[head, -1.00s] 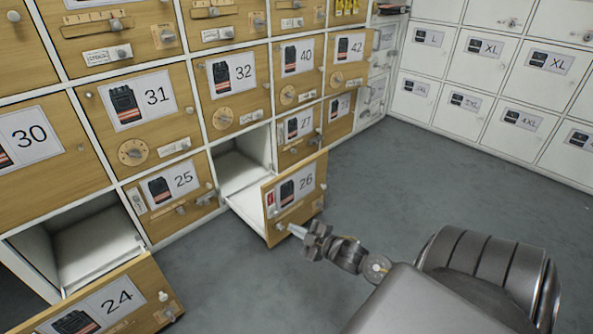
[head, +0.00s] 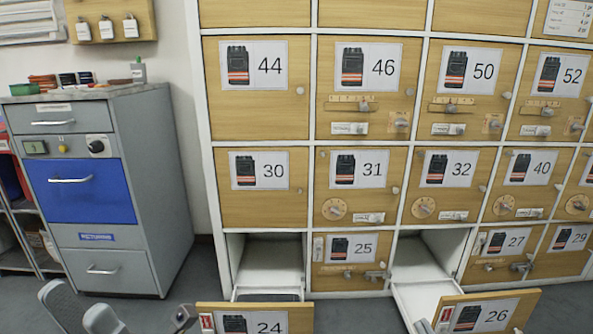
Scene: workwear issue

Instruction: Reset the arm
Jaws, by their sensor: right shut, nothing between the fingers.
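Grey parts of my own arm show along the bottom left edge. The small dark end part by drawer 24, which I take for my left gripper (head: 184,317), is cut off by the frame, and its fingers cannot be made out. Drawer 26 (head: 488,311) is also pulled out, to the right. Drawer 25 (head: 348,247), between them, is closed.
The closed wooden locker fronts, such as 31 (head: 350,190), fill the middle and right. A grey cabinet with a blue drawer (head: 90,190) stands at the left, with small items on top. Open drawers 24 and 26 stick out low over the floor.

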